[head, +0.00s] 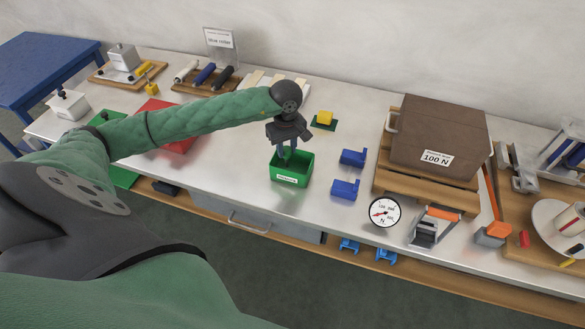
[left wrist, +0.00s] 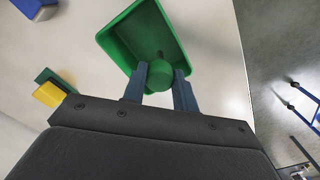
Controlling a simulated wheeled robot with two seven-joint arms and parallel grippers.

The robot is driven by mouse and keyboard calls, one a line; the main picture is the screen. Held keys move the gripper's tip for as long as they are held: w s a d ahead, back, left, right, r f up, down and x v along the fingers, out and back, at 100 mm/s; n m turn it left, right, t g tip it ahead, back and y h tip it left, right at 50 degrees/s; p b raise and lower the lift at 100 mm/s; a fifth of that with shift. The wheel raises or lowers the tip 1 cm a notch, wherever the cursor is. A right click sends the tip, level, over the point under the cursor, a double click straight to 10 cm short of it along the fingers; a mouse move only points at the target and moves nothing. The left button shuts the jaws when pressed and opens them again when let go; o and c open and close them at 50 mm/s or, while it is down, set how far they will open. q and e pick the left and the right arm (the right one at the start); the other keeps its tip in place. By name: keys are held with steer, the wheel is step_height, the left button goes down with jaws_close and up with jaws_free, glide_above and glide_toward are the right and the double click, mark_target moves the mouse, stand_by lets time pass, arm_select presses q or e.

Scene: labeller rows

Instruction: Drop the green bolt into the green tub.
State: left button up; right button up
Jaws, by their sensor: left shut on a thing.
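The green tub (head: 291,179) stands on the table near its front edge, with a white label on its front. My left gripper (head: 287,153) is above the tub and points down into it. In the left wrist view the left gripper (left wrist: 165,90) is shut on the green bolt (left wrist: 160,74), which shows between the fingers. The bolt is over the inside of the green tub (left wrist: 120,32); I cannot tell how far it is above the floor of the tub. In the head view the bolt is mostly hidden by the gripper. My right gripper is not in view.
Two blue blocks (head: 345,189) stand right of the tub. A brown 100 N box (head: 438,140) stands farther right, with a dial gauge (head: 383,212) in front. A red mat (head: 172,142) lies to the left.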

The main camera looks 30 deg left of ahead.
arm_select(q)
steer(key=shift+f, duration=1.3)
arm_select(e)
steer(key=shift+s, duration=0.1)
arm_select(q)
steer(key=o, duration=1.2)
steer(key=shift+c, duration=0.2)
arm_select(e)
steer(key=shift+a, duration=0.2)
arm_select(q)
steer(key=shift+r, duration=0.15)
steer(key=shift+r+b, duration=0.25)
steer(key=shift+b, duration=0.05)
step_height(320, 180, up, 5)
steer(key=shift+r+b, duration=0.1)
steer(key=shift+b, duration=1.1)
steer(key=shift+r, duration=0.9)
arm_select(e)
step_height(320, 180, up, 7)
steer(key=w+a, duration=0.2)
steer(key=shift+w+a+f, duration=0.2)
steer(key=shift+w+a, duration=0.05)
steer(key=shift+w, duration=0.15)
